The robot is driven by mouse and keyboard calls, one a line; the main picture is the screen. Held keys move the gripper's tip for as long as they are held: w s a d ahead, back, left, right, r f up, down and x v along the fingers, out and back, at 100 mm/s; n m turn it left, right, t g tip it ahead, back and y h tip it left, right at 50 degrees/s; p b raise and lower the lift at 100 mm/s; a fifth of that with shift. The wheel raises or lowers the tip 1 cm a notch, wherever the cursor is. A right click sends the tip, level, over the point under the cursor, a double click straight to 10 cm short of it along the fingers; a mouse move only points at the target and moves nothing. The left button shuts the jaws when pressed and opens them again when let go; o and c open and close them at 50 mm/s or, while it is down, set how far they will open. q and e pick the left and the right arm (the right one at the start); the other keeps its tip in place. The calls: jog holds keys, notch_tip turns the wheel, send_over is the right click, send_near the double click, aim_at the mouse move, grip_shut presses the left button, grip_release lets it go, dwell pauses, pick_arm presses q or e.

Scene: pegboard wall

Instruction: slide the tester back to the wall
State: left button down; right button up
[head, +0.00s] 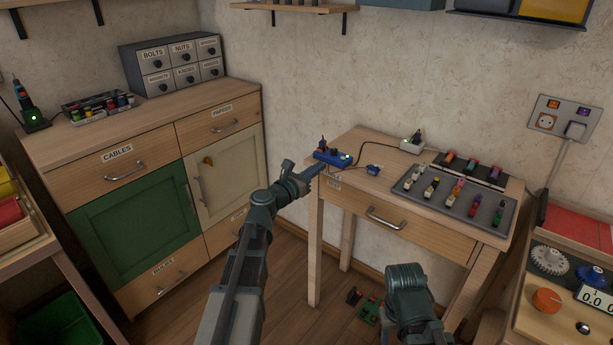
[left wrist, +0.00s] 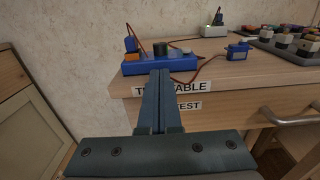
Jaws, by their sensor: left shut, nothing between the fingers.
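The tester, a blue box (head: 330,157) with a dark knob on top, sits at the left end of the small wooden table (head: 376,181). In the left wrist view the tester (left wrist: 180,64) lies straight ahead, with red leads and a small blue part (left wrist: 238,51) to its right. My left gripper (head: 318,168) is shut and empty, its tips at the tester's near side; in the left wrist view the fingertips (left wrist: 160,73) overlap its front face. I cannot tell whether they touch it. My right arm shows low at the right, but its gripper does not.
A grey tray (head: 446,203) of coloured parts fills the table's right half. A white power block (head: 411,146) stands at the back by the wall (head: 310,95). A cabinet (head: 165,190) stands to the left. A green board (head: 370,309) lies on the floor.

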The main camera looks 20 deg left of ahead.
aim_at(333, 156)
pick_arm(q)
jog(key=shift+x, duration=1.1)
